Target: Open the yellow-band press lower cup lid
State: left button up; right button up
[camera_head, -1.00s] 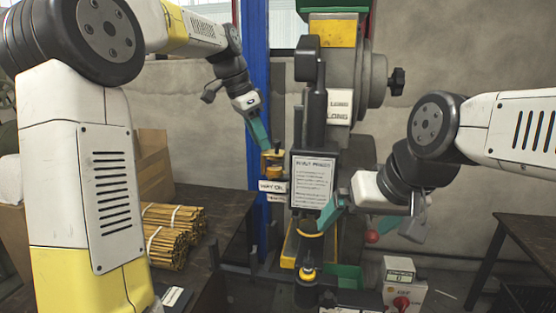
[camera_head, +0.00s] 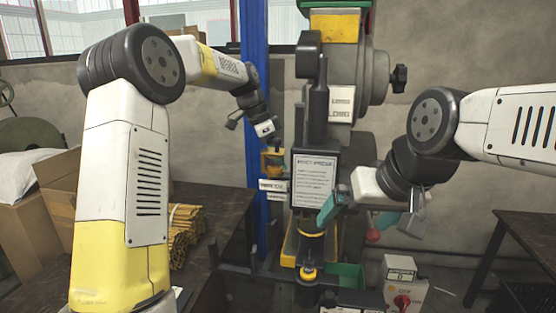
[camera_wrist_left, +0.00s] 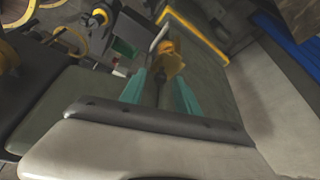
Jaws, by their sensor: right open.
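The press (camera_head: 315,150) stands in the middle of the head view, with a yellow band (camera_head: 310,228) low on its dark column. An orange-yellow cup (camera_head: 272,160) sits on a bracket left of the press, above white labels. My left gripper (camera_head: 271,140) is at this cup from above. In the left wrist view its teal fingers (camera_wrist_left: 160,82) stand apart, with an orange-yellow part (camera_wrist_left: 168,62) between and just beyond the tips; contact cannot be told. A lower cup lid cannot be made out clearly. My right gripper (camera_head: 352,218) is open and empty, in front of the press's right side.
A blue post (camera_head: 256,90) rises behind the bracket. A white notice (camera_head: 314,180) hangs on the press front. A control box (camera_head: 398,285) with a red knob stands lower right. Bundled sticks (camera_head: 186,225) and cardboard boxes (camera_head: 40,210) are at left. A dark table (camera_head: 525,235) is at right.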

pick_arm(q)
jog(key=shift+c, duration=0.2)
grip_shut()
